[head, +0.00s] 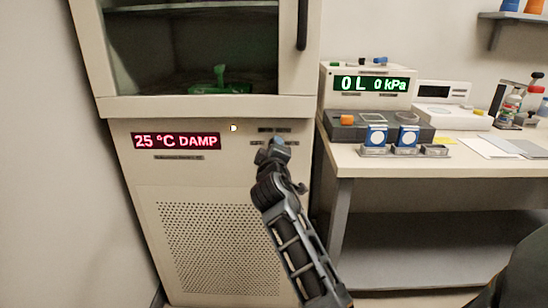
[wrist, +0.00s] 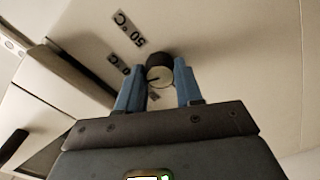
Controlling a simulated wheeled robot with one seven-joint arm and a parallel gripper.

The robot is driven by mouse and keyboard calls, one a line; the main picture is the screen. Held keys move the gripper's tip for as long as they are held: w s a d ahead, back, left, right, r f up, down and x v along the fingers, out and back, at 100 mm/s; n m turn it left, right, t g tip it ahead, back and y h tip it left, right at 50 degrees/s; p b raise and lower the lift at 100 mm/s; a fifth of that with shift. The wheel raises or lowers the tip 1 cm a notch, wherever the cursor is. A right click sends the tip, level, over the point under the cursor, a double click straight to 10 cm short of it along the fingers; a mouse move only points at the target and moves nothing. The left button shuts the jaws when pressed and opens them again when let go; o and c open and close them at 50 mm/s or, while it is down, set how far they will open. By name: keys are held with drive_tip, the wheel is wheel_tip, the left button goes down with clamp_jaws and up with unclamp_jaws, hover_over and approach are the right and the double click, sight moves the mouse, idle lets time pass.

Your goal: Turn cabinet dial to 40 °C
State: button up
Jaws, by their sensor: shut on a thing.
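The cabinet (head: 133,185) stands at the left in the head view. Its red display (head: 176,141) reads 25 °C DAMP. The dial is hidden behind my gripper (head: 277,148) in the head view. In the wrist view the dial (wrist: 160,72) is a round dark knob with a pale face and a thin dark pointer line. My gripper (wrist: 160,84) has its two blue fingers on either side of the dial, shut on it. A 50 °C label (wrist: 126,30) is on the panel beside the dial. Another label near the left finger is partly hidden.
A bench (head: 365,160) stands to the right of the cabinet, with a gauge box (head: 370,85) reading OL 0 kPa and several small blue-faced items. The cabinet's glass door with a black handle (head: 302,25) is above my gripper.

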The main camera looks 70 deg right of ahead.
drive_tip(key=shift+f+m+b, duration=0.1)
drive_tip(key=shift+m+b, duration=0.6)
drive_tip(key=shift+m, duration=0.4)
drive_tip(key=o, duration=1)
drive_tip(key=shift+o, duration=0.2)
drive_tip(key=shift+s+a, duration=0.1)
drive_tip(key=v, duration=0.7)
drive_tip(key=shift+a, duration=0.3)
drive_tip(key=shift+s, duration=0.1)
